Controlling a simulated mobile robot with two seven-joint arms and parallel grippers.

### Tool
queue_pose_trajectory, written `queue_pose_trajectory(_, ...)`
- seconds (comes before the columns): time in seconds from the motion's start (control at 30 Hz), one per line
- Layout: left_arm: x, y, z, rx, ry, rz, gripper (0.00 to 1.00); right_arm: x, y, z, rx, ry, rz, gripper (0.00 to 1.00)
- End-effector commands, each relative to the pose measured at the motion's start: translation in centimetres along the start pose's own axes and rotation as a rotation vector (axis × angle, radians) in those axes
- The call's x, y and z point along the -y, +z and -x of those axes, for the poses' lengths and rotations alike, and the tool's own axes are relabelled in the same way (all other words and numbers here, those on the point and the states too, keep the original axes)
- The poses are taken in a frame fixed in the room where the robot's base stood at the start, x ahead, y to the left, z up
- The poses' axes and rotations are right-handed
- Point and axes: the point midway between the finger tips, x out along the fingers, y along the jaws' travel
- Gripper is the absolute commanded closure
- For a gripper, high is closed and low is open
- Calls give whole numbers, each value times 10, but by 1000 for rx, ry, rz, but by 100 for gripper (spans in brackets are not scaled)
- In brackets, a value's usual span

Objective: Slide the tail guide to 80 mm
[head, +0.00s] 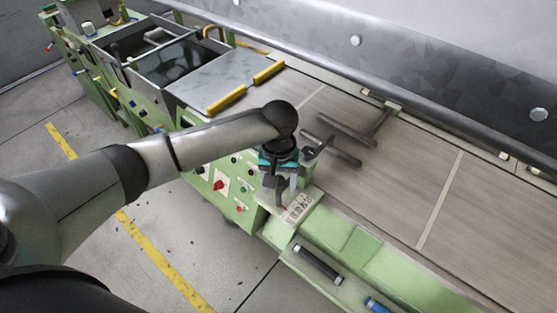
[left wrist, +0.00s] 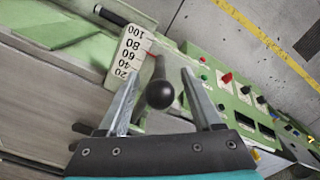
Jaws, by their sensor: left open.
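My left gripper (head: 283,190) points down over the edge of the green machine, beside the white scale plate (head: 298,208). In the left wrist view the open left gripper (left wrist: 161,72) has a black ball knob (left wrist: 160,94) on a grey stem between its fingers, with gaps on both sides. The scale plate (left wrist: 130,54) there reads 20 to 100, and a thin red mark touches its edge near the 60 to 80 figures; the exact reading is unclear. Dark guide bars (head: 338,130) lie over the belt behind the gripper. How the knob joins them is hidden.
A control panel (left wrist: 235,92) with red and green buttons is close to the gripper. The grey belt (head: 400,180) runs along the machine. The floor (head: 175,210) is open.

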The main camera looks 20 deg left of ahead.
Motion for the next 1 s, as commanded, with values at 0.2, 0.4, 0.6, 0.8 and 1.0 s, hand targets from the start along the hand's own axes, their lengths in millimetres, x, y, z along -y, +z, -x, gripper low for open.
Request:
queue_pose_trajectory(0.2, 0, -1, 57, -4, 3, -1, 34, 0, 0, 6, 0, 0, 0, 40)
queue_pose_trajectory(0.4, 0, 0, 93, -2, 2, -1, 34, 0, -1, 8, 0, 0, 0, 40)
queue_pose_trajectory(0.6, 0, 0, 108, 0, 0, 0, 34, 0, -1, 8, 0, 0, 0, 40)
queue_pose_trajectory(0.8, 0, 0, 110, 0, 0, 0, 34, 0, -1, 8, 0, 0, 0, 40)
queue_pose_trajectory(1.0, 0, 0, 109, 0, 0, 0, 34, 0, -1, 8, 0, 0, 0, 40)
